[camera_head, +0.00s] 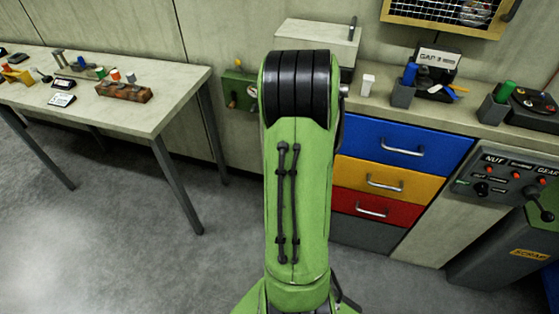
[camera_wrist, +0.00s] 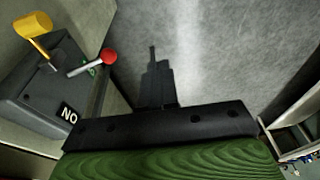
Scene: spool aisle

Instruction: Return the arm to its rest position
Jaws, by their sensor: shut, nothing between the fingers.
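My green arm (camera_head: 297,200) with its black ringed joint (camera_head: 300,85) stands up in the middle of the head view. My gripper is hidden there. In the wrist view my gripper (camera_wrist: 154,72) shows as a narrow dark shape beyond a black bar, pointing at the grey floor. Its fingers are together, with nothing held. A grey box with a yellow-knobbed lever (camera_wrist: 32,28) and a red-knobbed lever (camera_wrist: 108,57) is to the left of it, apart from the fingers.
A table (camera_head: 170,100) with small parts stands at left. At right is a counter with blue (camera_head: 400,143), yellow (camera_head: 370,180) and red drawers (camera_head: 370,207). A lever panel (camera_head: 510,180) is above a dark scrap bin (camera_head: 500,255). The floor (camera_head: 120,240) at left is clear.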

